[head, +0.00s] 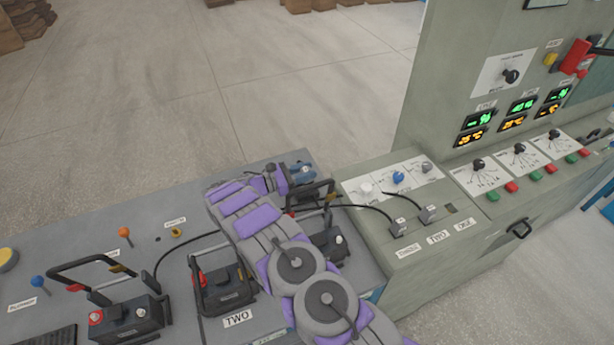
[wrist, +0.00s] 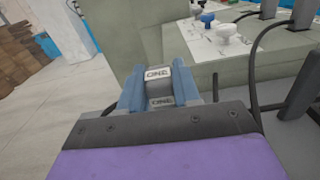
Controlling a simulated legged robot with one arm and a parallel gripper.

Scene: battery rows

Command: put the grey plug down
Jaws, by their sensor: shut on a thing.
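The grey plug (wrist: 158,78), marked ONE, sits between the blue fingers of my gripper (wrist: 160,98) in the wrist view. In the head view my gripper (head: 301,172) is at the far right end of the grey bench, by the corner next to the control console; the plug is small and partly hidden there. My gripper is shut on the plug. Whether the plug touches the bench top cannot be told.
The console (head: 400,170) has two plugs (head: 398,227) (head: 428,213) seated in its sockets, with an open socket (head: 451,208) by the ONE label. Batteries with black handles (head: 222,285) and cables stand on the bench (head: 60,240). Open floor lies behind.

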